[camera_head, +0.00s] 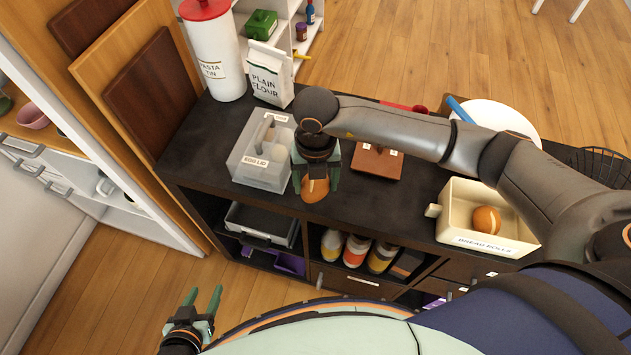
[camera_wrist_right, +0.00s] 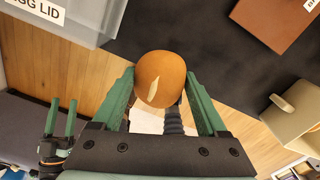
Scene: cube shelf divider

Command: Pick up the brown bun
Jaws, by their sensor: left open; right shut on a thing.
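A brown bun (camera_head: 315,189) is held between the fingers of my right gripper (camera_head: 316,178), above the front edge of the dark shelf top. The bun (camera_wrist_right: 160,78) also shows in the right wrist view, round with a pale slash, between the green fingertips of my right gripper (camera_wrist_right: 160,88). My left gripper (camera_head: 204,300) is open and empty low at the left, over the floor in front of the shelf. Another bun (camera_head: 486,220) lies in the cream box labelled bread rolls (camera_head: 447,222) at the right.
A clear box labelled egg lid (camera_head: 256,178) stands left of my right gripper. A pasta tin (camera_head: 215,55) and a flour bag (camera_head: 266,75) stand at the back left. Dark shelf top between block and cream box is partly clear.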

